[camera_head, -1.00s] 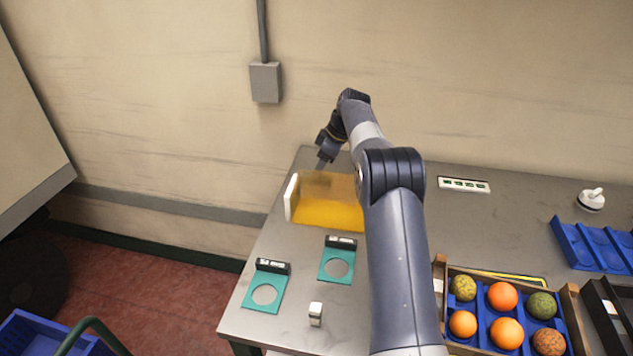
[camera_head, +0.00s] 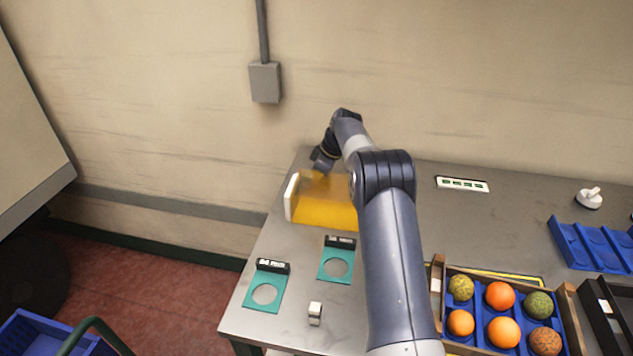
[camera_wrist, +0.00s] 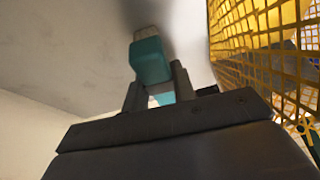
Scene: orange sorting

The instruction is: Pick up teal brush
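The teal brush (camera_wrist: 151,62) shows in the wrist view, just beyond and between the fingers of my gripper (camera_wrist: 160,85). Its teal body has a pale band below it and more teal lower down between the fingers. The fingers stand apart, one on each side, and I see no clear grip on the brush. In the head view my gripper is low at the far left part of the table, behind the yellow mesh guard, and its fingertips and the brush are hidden there.
The yellow guard (camera_head: 325,208) with a white end plate (camera_head: 291,197) stands right beside my gripper; its mesh (camera_wrist: 260,45) fills the wrist view's right side. Two teal ring plates (camera_head: 266,293) (camera_head: 336,266) lie in front. A crate of fruit (camera_head: 437,290) stands at right.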

